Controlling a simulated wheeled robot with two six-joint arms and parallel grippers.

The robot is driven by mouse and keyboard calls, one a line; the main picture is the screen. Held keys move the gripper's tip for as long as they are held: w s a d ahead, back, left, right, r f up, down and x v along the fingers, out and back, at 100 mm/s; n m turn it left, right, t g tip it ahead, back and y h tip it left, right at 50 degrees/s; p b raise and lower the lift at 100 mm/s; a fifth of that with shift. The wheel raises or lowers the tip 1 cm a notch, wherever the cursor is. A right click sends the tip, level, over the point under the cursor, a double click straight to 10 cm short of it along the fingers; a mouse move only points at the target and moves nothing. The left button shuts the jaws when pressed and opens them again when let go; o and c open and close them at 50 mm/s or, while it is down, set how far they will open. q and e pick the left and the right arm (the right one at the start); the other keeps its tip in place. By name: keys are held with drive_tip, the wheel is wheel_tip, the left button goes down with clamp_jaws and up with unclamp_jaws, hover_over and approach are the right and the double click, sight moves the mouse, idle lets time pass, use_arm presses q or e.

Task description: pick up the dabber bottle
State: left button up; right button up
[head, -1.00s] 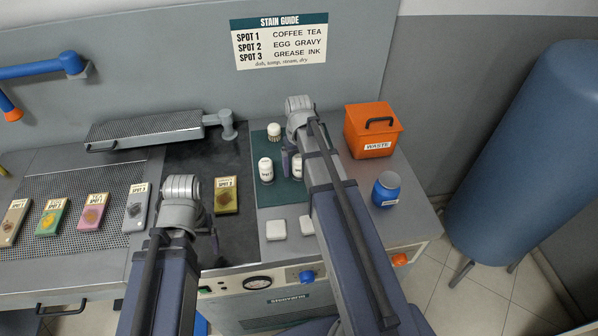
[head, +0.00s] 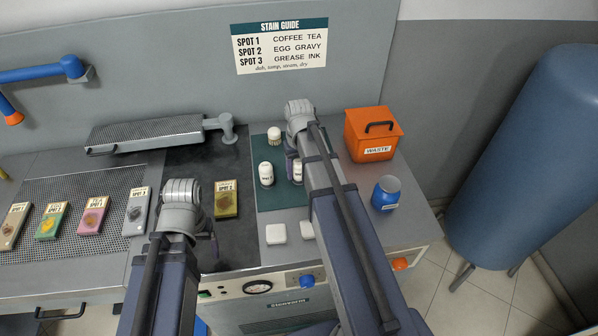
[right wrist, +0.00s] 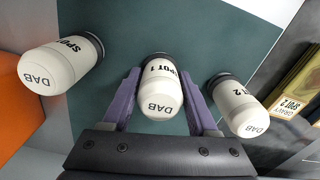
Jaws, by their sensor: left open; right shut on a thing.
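Three white dabber bottles with dark bases stand on a green mat (head: 262,202). In the right wrist view, my right gripper (right wrist: 161,100) is shut on the middle one, the SPOT 1 bottle (right wrist: 160,95), with a purple finger on each side. In the head view this bottle (head: 298,173) is partly hidden by my right arm. The SPOT 2 bottle (right wrist: 238,105) is just outside one finger, and the third SPOT bottle (right wrist: 60,65) is further off on the other side, its number unclear. My left gripper (head: 212,243) is open and empty over the dark board.
An orange waste bin (head: 372,135) and a blue jar (head: 386,193) stand right of my right arm. White pads (head: 276,233) lie in front. Stained cards (head: 93,215) lie at left.

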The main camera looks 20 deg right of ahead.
use_arm(q)
drive_tip(key=shift+r, duration=0.1)
use_arm(e)
drive_tip(key=shift+r, duration=0.1)
wheel_tip(320, 180, up, 10)
drive_tip(key=p, duration=1)
use_arm(q)
wheel_tip(320, 180, up, 10)
